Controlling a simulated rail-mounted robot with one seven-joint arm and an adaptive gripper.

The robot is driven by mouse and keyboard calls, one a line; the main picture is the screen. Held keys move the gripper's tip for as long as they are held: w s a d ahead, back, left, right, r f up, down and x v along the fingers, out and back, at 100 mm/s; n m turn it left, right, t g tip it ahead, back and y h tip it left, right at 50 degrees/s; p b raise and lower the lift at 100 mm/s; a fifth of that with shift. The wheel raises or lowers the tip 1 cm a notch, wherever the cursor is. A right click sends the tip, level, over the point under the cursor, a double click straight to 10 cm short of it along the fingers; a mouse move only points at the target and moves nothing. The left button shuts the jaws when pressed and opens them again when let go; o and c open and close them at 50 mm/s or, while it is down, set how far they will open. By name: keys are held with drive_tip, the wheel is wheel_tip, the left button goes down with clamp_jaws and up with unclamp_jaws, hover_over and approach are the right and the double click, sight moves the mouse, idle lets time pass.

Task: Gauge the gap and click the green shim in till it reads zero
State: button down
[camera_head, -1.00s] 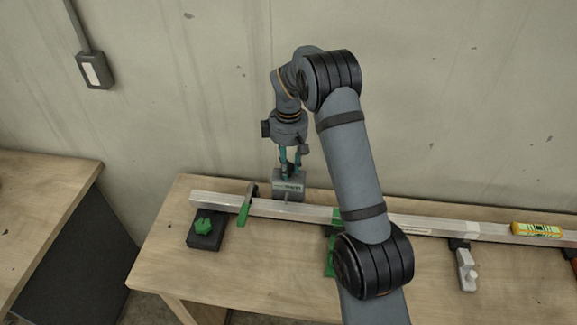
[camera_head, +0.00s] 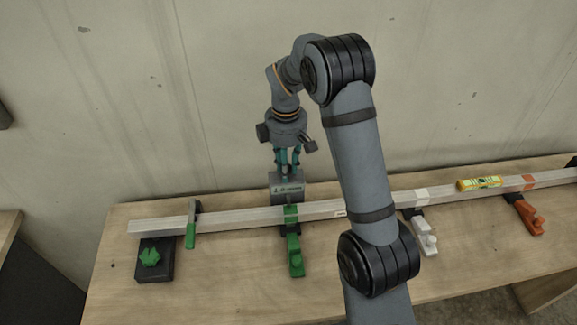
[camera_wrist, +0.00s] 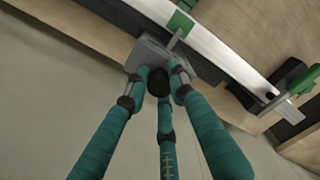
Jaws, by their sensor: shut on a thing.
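My gripper (camera_head: 289,170) is shut on the black knob (camera_wrist: 159,82) of a grey box-shaped gauge (camera_head: 288,188). The gauge stands upright behind the long aluminium bar (camera_head: 240,216), at the bar's green mark (camera_head: 291,214). In the wrist view the gauge (camera_wrist: 150,55) has a thin probe (camera_wrist: 177,40) reaching towards the bar beside the green mark (camera_wrist: 181,22); I cannot tell whether it touches. Its reading is too small to make out. The green shim piece (camera_head: 295,256) sticks out from under the bar's front side at the green mark.
A green-handled clamp (camera_head: 191,235) grips the bar at left, near a black block with a green knob (camera_head: 150,257). A white shim piece (camera_head: 424,238) and an orange one (camera_head: 530,217) sit further right. A yellow level (camera_head: 479,184) lies on the bar. The front of the bench is clear.

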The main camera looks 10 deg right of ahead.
drive_tip(key=shift+w+r, duration=0.1)
drive_tip(key=c, duration=1.5)
unclamp_jaws()
drive_tip(key=shift+o, duration=0.2)
wheel_tip(320, 180, up, 12)
wheel_tip(320, 180, down, 12)
drive_tip(key=shift+f, duration=0.1)
drive_tip(key=shift+a, duration=0.45)
